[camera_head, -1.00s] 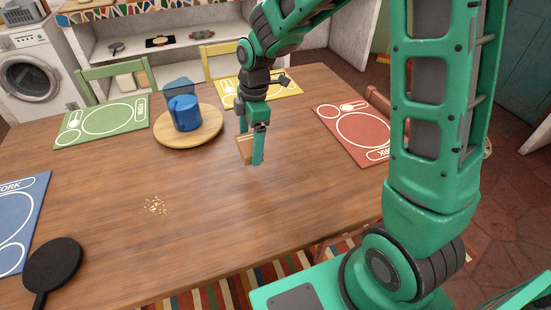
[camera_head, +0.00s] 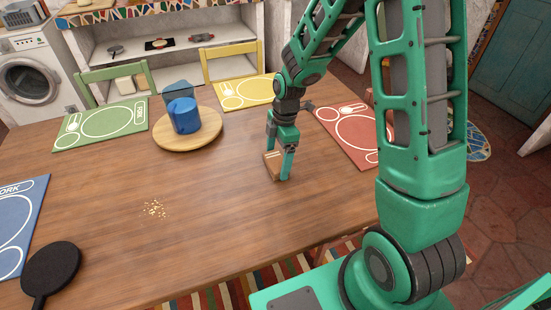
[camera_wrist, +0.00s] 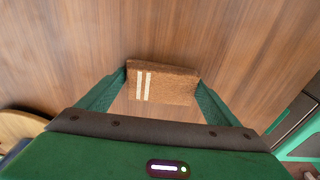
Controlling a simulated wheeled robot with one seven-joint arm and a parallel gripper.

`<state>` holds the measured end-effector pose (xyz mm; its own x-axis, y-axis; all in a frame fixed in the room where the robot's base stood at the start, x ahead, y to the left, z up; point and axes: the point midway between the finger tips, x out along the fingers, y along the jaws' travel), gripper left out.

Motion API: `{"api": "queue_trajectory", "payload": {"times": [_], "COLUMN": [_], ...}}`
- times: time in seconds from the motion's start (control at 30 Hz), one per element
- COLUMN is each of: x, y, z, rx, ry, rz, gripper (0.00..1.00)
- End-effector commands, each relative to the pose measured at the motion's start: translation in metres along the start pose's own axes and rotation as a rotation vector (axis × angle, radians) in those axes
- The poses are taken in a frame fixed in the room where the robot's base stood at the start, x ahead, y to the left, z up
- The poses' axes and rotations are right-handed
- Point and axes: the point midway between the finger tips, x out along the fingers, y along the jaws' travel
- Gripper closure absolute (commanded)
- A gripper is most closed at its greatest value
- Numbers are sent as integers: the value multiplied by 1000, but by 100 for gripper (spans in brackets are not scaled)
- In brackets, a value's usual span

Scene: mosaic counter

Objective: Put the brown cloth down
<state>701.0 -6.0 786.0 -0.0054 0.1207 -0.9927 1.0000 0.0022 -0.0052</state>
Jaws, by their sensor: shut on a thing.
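The brown cloth (camera_head: 273,166) is a small folded block between the fingers of my gripper (camera_head: 280,172), over the right part of the wooden table. In the wrist view the brown cloth (camera_wrist: 172,83) shows two pale stripes near its left end. My gripper (camera_wrist: 162,90) is shut on it, one green finger at each end. The cloth is at or just above the table top; I cannot tell if it touches.
The wooden table (camera_head: 200,225) is clear around the cloth. A red placemat (camera_head: 350,136) lies to the right. Crumbs (camera_head: 154,209) and a black pan (camera_head: 52,268) are at left.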

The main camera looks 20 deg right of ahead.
Motion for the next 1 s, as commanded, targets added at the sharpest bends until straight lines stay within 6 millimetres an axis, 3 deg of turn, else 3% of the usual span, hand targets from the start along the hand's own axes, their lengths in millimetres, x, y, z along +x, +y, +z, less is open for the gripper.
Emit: {"api": "queue_trajectory", "payload": {"times": [0.3,0.33,0.37,0.77,1.0], "x": [2,2,2,0,-31], "y": [0,0,0,0,2], "z": [0,0,0,-1,-1], "rx": [0,0,0,0,0], "ry": [0,0,0,0,1], "rz": [0,1,1,1,6], "gripper": [43,8,1,0,0]}}
